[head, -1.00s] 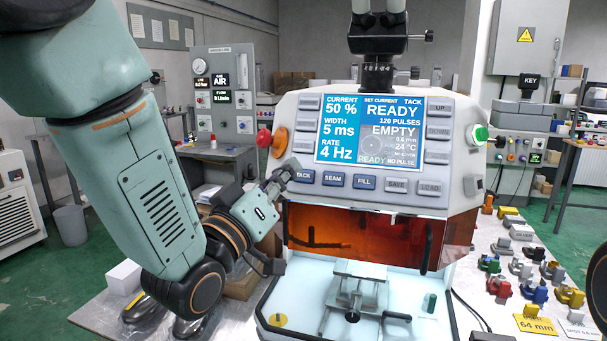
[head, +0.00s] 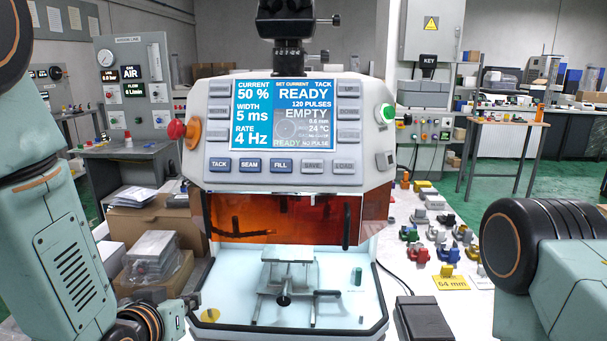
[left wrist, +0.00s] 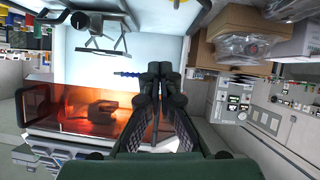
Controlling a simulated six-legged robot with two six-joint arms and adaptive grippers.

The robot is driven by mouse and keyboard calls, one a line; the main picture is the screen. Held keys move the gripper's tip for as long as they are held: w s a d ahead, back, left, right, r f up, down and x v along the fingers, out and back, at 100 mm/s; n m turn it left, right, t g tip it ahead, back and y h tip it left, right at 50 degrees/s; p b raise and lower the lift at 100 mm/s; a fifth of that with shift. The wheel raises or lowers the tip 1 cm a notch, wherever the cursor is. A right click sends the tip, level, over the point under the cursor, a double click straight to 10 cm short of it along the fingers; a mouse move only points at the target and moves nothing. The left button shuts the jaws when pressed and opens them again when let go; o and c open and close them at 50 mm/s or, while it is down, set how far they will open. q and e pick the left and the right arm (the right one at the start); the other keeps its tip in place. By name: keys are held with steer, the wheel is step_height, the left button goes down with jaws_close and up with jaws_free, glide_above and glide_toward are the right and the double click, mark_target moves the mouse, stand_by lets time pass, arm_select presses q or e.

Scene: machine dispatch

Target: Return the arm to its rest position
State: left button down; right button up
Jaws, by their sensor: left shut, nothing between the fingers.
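My left arm comes in from the left in the head view, low beside the welding machine (head: 300,183). My left gripper (head: 190,304) is at the lower left, by the left edge of the machine's pale work tray (head: 235,275), and is partly cut off by the arm. In the left wrist view my left gripper (left wrist: 160,72) is shut and empty, its two fingers together in front of the machine's amber window (left wrist: 90,110). My right arm shows at the right of the head view, but its gripper is out of frame.
The machine's screen (head: 283,115) reads READY and EMPTY. Boxes with bagged parts (head: 150,258) stand left of the machine. Several coloured parts (head: 425,235) lie on the table to its right, with a black pedal-like block (head: 423,318) in front of them.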

arm_select(q)
steer(key=s+a+f+g+y+b, duration=0.15)
steer(key=s+f+g, duration=0.55)
steer(key=s+f, duration=0.95)
steer(key=s+f+g, duration=0.5)
steer(key=s+f, duration=0.7)
steer(key=s, duration=0.4)
steer(key=shift+a+b, duration=0.35)
steer(key=shift+b, duration=0.05)
steer(key=shift+w, duration=0.15)
